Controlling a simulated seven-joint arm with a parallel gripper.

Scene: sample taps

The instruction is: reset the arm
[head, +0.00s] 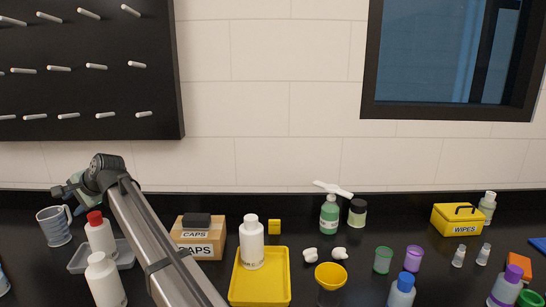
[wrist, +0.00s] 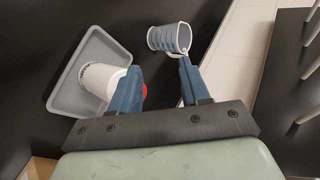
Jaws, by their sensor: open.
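My gripper (head: 67,194) is at the left of the head view, at the end of my arm, raised above the dark counter. In the wrist view my gripper (wrist: 161,80) shows two blue fingers standing apart with nothing between them. A white bottle with a red cap (head: 100,238) stands at the grey tray, below and right of the gripper. In the wrist view the bottle (wrist: 101,78) is partly behind the left finger, which hides most of its cap. A clear measuring jug (head: 54,227) stands to the left; it also shows beyond the fingertips in the wrist view (wrist: 168,38).
The grey tray (wrist: 62,97) lies below the left finger. A white bottle (head: 104,281) stands nearer the front. A CAPS box (head: 198,241), a yellow tray (head: 262,290) and several bottles and cups fill the counter rightward. A black peg board (head: 90,85) hangs above the gripper.

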